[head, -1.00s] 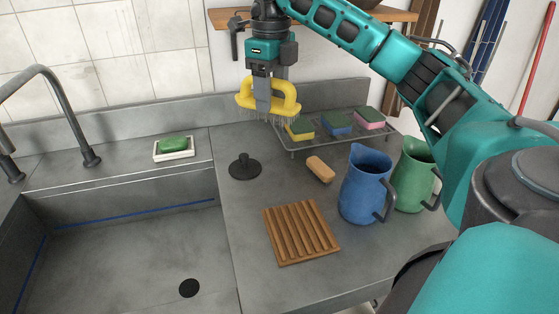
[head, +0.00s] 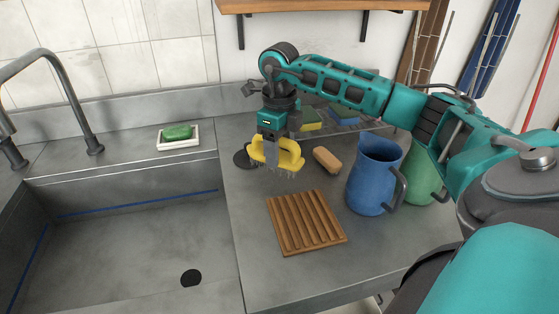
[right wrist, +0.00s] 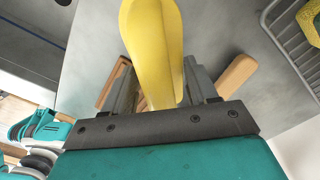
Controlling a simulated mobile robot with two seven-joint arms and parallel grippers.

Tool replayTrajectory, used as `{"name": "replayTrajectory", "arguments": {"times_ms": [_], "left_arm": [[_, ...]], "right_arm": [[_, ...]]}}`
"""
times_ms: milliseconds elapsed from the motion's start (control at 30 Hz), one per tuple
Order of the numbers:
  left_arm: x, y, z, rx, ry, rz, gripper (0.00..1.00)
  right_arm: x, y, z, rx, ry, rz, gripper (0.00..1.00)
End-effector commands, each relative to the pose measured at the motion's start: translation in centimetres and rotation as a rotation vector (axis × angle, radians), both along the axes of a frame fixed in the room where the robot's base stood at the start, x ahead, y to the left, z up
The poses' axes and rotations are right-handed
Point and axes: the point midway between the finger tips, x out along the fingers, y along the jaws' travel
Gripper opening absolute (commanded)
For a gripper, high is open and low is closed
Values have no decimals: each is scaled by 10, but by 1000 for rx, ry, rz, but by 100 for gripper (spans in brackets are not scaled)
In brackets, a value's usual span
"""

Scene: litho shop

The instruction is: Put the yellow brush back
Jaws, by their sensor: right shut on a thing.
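The yellow brush (head: 290,160), with its bristles facing down, hangs above the counter behind the slatted wooden rack (head: 306,222). My right gripper (head: 273,150) is shut on the brush's handle from above. In the right wrist view the yellow handle (right wrist: 152,45) fills the middle between the fingers. The bristles seem clear of the counter, and the wooden rack lies empty. My left gripper is not in view.
A blue jug (head: 372,175) and a green jug (head: 422,175) stand further right. A black stopper (head: 242,158) sits behind left. Sponges (head: 311,124) rest on a wire rack behind my arm. The sink (head: 120,250) is left.

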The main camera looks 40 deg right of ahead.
Motion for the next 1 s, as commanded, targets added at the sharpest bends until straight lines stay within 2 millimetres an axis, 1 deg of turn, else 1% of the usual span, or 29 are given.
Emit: {"name": "replayTrajectory", "arguments": {"times_ms": [100, 200, 467, 867, 900, 1000], "left_arm": [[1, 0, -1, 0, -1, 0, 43], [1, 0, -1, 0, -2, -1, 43], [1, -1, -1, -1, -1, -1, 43], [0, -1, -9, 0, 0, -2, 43], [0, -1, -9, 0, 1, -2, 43], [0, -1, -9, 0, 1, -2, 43]], "right_arm": [[-1, 0, -20, 1, 5, 0, 29], [-1, 0, -33, 0, 3, -1, 29], [0, 0, -34, 0, 0, 0, 29], [0, 0, -47, 1, 1, 0, 29], [0, 0, -47, 1, 1, 0, 59], [0, 0, -46, 1, 1, 0, 68]]}}
